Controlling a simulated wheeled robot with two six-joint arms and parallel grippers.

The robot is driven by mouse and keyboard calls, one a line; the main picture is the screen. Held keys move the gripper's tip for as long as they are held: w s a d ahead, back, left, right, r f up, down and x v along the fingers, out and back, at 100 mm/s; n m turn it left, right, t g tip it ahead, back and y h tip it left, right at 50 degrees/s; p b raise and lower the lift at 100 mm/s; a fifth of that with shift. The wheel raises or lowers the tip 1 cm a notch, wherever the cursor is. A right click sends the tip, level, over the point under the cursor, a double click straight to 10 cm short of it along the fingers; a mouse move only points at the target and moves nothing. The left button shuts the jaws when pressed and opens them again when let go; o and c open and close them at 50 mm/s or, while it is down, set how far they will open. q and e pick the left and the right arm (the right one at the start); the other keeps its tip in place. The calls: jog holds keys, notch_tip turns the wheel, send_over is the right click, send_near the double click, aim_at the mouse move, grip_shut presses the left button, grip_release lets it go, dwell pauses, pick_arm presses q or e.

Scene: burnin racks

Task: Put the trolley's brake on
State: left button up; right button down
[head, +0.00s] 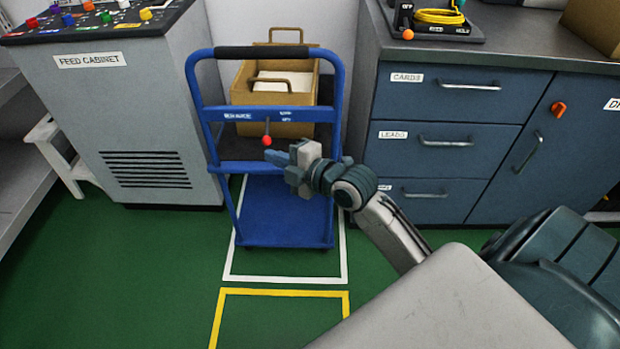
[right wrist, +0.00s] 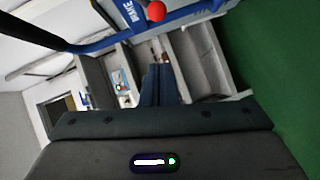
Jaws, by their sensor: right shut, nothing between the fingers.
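The blue trolley (head: 270,208) stands against the wall between two cabinets. Its brake lever (head: 267,129) is a short dark rod ending in a red ball, pointing down from the upper crossbar. The red ball also shows at the top of the right wrist view (right wrist: 156,11), beside a blue BRAKE label (right wrist: 131,12). My right gripper (head: 272,155) is shut and empty, its fingertips just below the red ball in the head view; I cannot tell whether they touch it. The shut fingers also show in the right wrist view (right wrist: 158,84). My left gripper is not in view.
The grey feed cabinet (head: 150,120) is close on the left, the blue drawer cabinet (head: 440,155) on the right. White floor lines (head: 285,279) surround the trolley; green floor is clear in front.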

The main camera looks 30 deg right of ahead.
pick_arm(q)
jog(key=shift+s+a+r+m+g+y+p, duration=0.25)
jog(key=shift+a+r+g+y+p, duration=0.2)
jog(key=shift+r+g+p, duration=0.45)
pick_arm(e)
jog(key=f+v, duration=0.1)
jog(key=v, duration=0.8)
jog(key=shift+s+d+r, duration=0.15)
jog(key=shift+s+d, duration=0.05)
jog(key=shift+s, duration=0.1)
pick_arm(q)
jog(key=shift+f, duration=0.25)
